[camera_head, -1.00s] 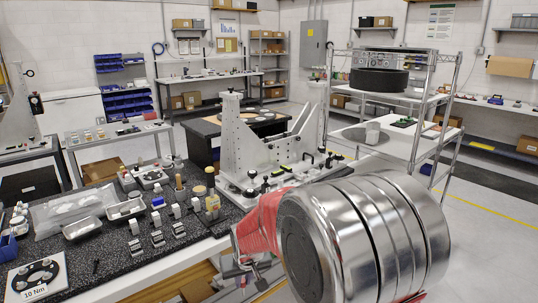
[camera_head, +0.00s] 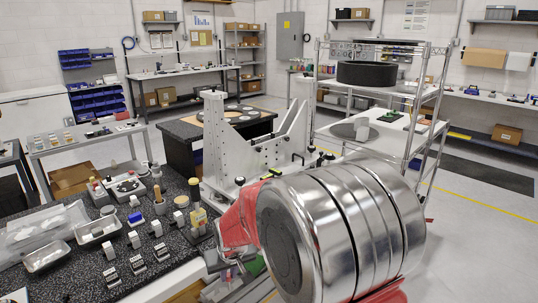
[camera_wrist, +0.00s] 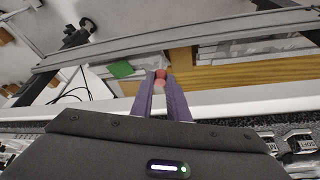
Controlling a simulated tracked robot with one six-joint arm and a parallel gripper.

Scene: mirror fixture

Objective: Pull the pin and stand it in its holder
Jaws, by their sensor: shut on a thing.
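In the wrist view, my gripper (camera_wrist: 160,82) has its two purple-grey fingers closed on a small red rounded piece (camera_wrist: 160,76). This looks like the end of the pin; the rest of it is hidden or too small to make out. The gripper is over the bench's front edge, with floor and a wooden surface below. In the head view, the pin cannot be made out. A white fixture (camera_head: 216,140) with a tall drilled plate and a sloped brace stands at the bench's far end. I cannot tell which item is the pin's holder.
The speckled black bench (camera_head: 85,268) carries small blocks, metal trays (camera_head: 46,256) and a yellow-topped piece (camera_head: 198,215). My large metallic arm links cover the lower right. A wire shelf rack (camera_head: 437,100) stands behind them. Open floor (camera_head: 475,240) lies to the right.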

